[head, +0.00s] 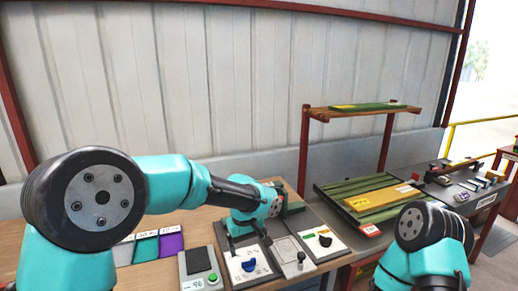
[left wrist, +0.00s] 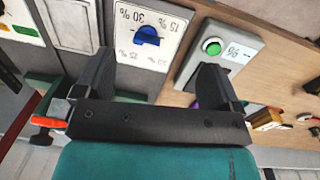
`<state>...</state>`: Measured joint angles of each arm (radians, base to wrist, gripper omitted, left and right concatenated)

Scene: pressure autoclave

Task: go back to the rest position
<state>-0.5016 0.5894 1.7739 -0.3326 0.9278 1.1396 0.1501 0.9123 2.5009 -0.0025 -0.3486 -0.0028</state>
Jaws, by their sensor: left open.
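My left gripper (head: 248,238) hangs over the control panels on the bench in the head view, reached by the teal arm from the left. In the left wrist view its two dark fingers (left wrist: 155,82) stand apart with nothing held between them. Beyond them is a white dial panel with a blue knob (left wrist: 148,35), which also shows in the head view (head: 249,265). A grey box with a green button (left wrist: 212,47) is beside that panel. Part of my right arm shows at the lower right of the head view; its gripper is out of view.
A panel with a dark knob (head: 325,240) and a small lever (head: 300,258) stand right of the gripper. Purple and teal cards (head: 171,241) lie to the left. Green rails with a yellow block (head: 384,198) lie further right, under a raised shelf (head: 362,109). A corrugated wall closes the back.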

